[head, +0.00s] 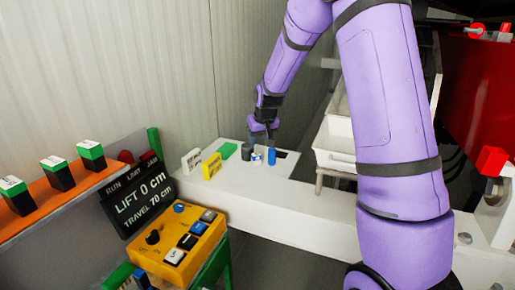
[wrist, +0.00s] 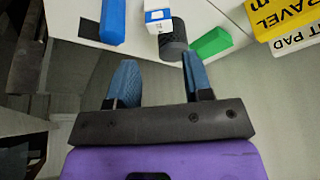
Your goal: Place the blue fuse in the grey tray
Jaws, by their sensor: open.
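The blue fuse (head: 271,156) stands upright on the white ledge, at the right end of a row of small items. In the wrist view the blue fuse (wrist: 113,22) is at the top left, beyond the left finger. My gripper (head: 264,132) is just above and behind the row. In the wrist view my gripper (wrist: 161,62) is open, with nothing between its blue fingers. A pale grey tray (head: 335,160) sits right of the ledge items, partly hidden by my arm; I cannot tell for sure that it is the task's tray.
A yellow control box (head: 180,240) and a lift display (head: 140,200) stand at front left. A corrugated wall (head: 130,60) is behind.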

